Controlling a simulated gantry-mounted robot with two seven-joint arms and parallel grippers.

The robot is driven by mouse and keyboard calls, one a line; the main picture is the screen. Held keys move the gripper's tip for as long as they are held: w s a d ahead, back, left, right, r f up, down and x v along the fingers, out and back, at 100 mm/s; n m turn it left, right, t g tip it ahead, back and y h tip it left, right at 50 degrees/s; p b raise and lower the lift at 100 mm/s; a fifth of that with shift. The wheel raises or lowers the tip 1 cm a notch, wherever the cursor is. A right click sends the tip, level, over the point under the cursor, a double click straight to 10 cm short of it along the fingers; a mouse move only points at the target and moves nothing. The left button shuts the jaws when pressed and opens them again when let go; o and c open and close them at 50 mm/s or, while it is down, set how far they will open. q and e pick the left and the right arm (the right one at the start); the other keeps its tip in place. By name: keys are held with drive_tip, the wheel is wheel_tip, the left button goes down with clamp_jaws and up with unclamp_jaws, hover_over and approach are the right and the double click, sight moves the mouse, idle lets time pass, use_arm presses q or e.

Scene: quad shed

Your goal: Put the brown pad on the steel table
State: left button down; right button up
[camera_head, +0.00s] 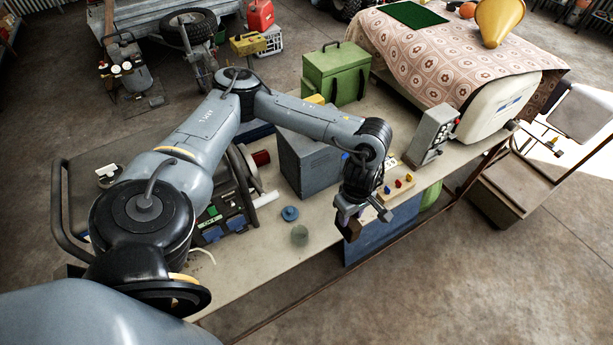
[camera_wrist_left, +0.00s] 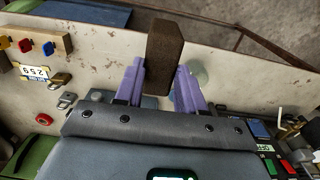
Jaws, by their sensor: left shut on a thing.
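The brown pad (camera_head: 350,230) is a dark brown block held in the jaws of my left gripper (camera_head: 357,212), over the front edge area of a long, pale, worn-topped table (camera_head: 262,262). I take this to be the steel table. In the left wrist view the pad (camera_wrist_left: 165,57) stands out between the purple fingers of the left gripper (camera_wrist_left: 160,80), with the scuffed tabletop (camera_wrist_left: 100,60) behind it. The pad's far end overlaps the table edge in that view. I cannot tell its height above the top. The right gripper is not in view.
A translucent jar (camera_head: 300,235) and a blue round piece (camera_head: 290,213) stand left of the gripper. A grey cabinet (camera_head: 310,163) and green case (camera_head: 335,75) stand behind.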

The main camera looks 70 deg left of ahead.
use_arm(q)
drive_tip(key=a+f+b, duration=0.4)
drive_tip(key=a+f, duration=0.6)
drive_tip(key=a, duration=0.1)
drive_tip(key=shift+f, duration=0.4)
drive_tip(key=shift+w, duration=0.1)
drive_tip(key=shift+f, duration=0.15)
drive_tip(key=c, duration=0.7)
unclamp_jaws()
